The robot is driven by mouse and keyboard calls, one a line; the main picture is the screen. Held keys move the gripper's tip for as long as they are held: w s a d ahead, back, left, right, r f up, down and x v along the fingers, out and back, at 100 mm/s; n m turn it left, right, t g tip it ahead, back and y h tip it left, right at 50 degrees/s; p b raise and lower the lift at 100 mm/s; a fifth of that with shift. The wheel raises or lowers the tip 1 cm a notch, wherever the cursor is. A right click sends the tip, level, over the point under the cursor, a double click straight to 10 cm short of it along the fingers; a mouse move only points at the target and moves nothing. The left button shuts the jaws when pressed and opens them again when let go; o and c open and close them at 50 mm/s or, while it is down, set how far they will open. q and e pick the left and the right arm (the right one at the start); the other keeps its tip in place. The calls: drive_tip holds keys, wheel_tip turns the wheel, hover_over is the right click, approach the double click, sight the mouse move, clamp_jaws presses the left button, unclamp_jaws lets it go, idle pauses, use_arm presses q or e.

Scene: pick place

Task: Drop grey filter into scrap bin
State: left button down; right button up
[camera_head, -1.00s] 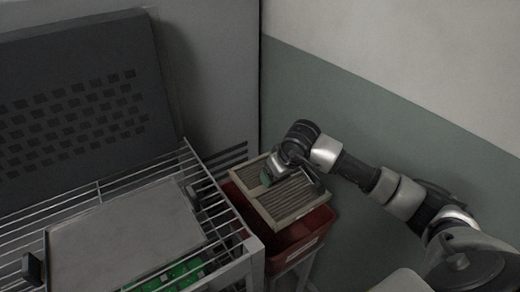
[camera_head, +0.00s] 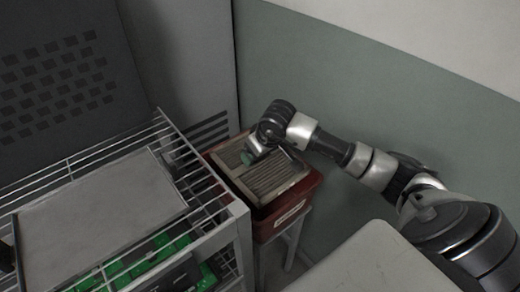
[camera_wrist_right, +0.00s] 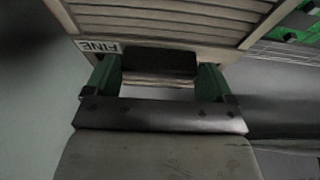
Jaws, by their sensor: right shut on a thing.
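The grey filter (camera_head: 277,177) is a flat pleated panel in a pale frame. In the head view it lies over the mouth of the red scrap bin (camera_head: 268,229), roughly level with the rim. I cannot tell whether it touches the bin. My right gripper (camera_head: 252,157) is at the filter's far side and shut on it. In the right wrist view the green fingers of my right gripper (camera_wrist_right: 160,80) sit at the edge of the filter (camera_wrist_right: 170,22), beside a label reading "FINE". The left gripper is not in view.
A wire rack (camera_head: 72,170) stands left of the bin and carries a grey tray (camera_head: 98,209). Green circuit boards (camera_head: 130,265) lie under the tray. A grey cabinet (camera_head: 180,60) stands behind, and a wall (camera_head: 400,110) is at the right.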

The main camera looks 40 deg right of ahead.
sight(260, 162)
wheel_tip(260, 162, down, 5)
drive_tip(key=b, duration=0.4)
drive_tip(key=shift+r, duration=0.15)
use_arm(q)
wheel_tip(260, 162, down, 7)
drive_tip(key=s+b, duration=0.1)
drive_tip(key=b, duration=0.1)
use_arm(e)
wheel_tip(260, 162, down, 3)
drive_tip(key=shift+r, duration=0.2)
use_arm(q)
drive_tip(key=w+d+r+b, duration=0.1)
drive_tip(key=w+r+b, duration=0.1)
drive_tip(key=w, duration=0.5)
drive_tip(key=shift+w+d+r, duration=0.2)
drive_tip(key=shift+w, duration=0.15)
use_arm(e)
drive_tip(key=shift+f, duration=1.15)
drive_tip(key=o, duration=1)
drive_tip(key=shift+o, duration=0.2)
